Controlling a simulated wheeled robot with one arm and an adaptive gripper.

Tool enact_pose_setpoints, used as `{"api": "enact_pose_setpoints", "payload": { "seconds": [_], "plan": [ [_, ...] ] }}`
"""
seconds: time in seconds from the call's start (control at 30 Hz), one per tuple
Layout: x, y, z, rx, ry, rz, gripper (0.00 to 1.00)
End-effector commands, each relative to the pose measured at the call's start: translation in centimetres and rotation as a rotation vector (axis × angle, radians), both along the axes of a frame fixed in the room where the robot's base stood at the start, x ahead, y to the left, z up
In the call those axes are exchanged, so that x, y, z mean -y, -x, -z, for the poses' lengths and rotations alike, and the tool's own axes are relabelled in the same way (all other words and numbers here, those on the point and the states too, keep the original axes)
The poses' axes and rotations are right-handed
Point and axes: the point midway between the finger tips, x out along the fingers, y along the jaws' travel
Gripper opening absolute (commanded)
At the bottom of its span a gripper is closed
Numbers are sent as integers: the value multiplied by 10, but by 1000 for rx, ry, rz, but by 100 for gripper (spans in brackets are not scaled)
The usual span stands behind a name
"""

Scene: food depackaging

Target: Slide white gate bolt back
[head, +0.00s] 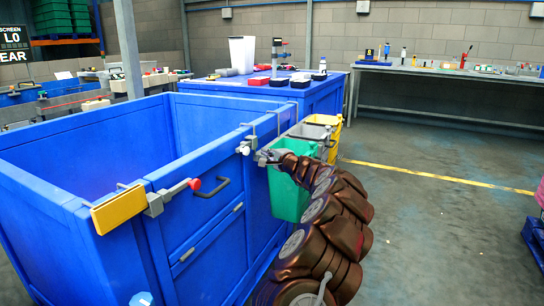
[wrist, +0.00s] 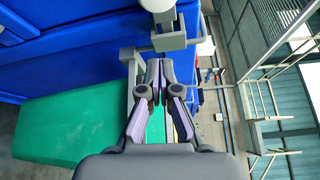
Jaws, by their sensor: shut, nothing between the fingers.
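The white gate bolt (head: 243,149) is a small fitting with a pale knob at the top of the blue crate's right wall. In the wrist view its pale knob (wrist: 157,5) and grey block (wrist: 167,42) lie just beyond my fingertips. My gripper (head: 262,157) is right beside the bolt, on the outer side of the wall. In the wrist view my gripper (wrist: 160,73) has its fingers together, with nothing between them. The fingertips point at the grey block; whether they touch it I cannot tell. The head view partly hides the bolt's far side.
A red-knobbed bolt (head: 175,192) and a yellow plate (head: 118,209) sit on the near part of the blue crate (head: 60,130). A green bin (head: 288,197), grey bin (head: 312,132) and yellow bin (head: 334,124) hang close to my arm. The floor to the right is open.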

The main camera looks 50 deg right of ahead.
Motion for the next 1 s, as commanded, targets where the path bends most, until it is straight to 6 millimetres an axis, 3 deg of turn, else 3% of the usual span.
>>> {"api": "enact_pose_setpoints", "payload": {
  "seconds": [0.47, 1.0],
  "plan": [
    [8, -35, 3, -2, 1, 1, 0],
    [-26, -30, -4, 3, 1, 0, 0]
  ]
}}
